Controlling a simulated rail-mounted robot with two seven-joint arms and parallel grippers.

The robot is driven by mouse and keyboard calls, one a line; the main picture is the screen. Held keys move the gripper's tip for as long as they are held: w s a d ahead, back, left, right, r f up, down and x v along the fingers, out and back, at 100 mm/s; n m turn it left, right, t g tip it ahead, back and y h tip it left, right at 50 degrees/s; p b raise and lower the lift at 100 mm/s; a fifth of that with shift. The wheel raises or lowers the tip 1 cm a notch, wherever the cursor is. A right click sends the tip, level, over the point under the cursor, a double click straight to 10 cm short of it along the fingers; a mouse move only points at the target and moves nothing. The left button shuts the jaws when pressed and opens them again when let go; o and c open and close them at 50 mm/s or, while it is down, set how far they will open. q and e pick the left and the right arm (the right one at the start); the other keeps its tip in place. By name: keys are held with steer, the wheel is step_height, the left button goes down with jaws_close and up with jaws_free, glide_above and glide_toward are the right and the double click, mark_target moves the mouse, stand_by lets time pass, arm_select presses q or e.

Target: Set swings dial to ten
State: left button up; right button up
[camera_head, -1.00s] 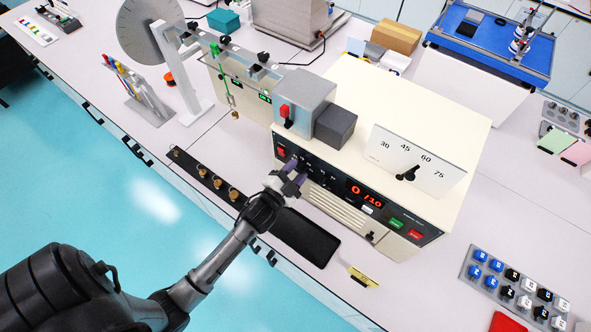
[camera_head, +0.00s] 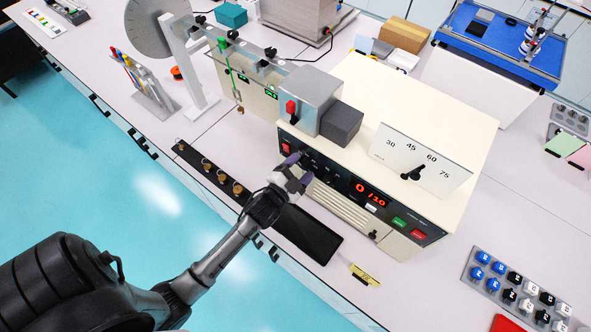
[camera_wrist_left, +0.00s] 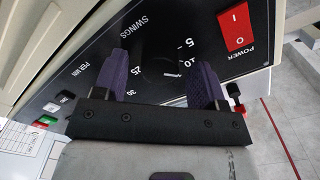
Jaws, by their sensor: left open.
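The tester's black front panel (camera_head: 342,190) carries a red display (camera_head: 370,193) that reads 0/10. In the left wrist view the word SWINGS and printed numbers, among them 5, 10 and 25, surround the dark swings dial (camera_wrist_left: 163,73). A small pale mark shows on the dial, but its exact setting is hard to tell. My left gripper (camera_head: 297,170) is at the panel, right of the red power switch (camera_head: 286,149). It is open; in the left wrist view its purple fingers (camera_wrist_left: 160,85) stand on either side of the dial. Contact is unclear. My right gripper is not in view.
The power switch (camera_wrist_left: 236,27) is close to one finger in the left wrist view. Green and red buttons (camera_head: 408,228) sit at the panel's right end. A black tray (camera_head: 308,236) and a strip with brass weights (camera_head: 222,178) lie in front of the tester.

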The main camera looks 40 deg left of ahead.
arm_select(q)
steer(key=s+d+b, duration=0.1)
steer(key=s, duration=1.2)
steer(key=shift+s+d+b, duration=0.25)
steer(key=shift+s+b, duration=0.1)
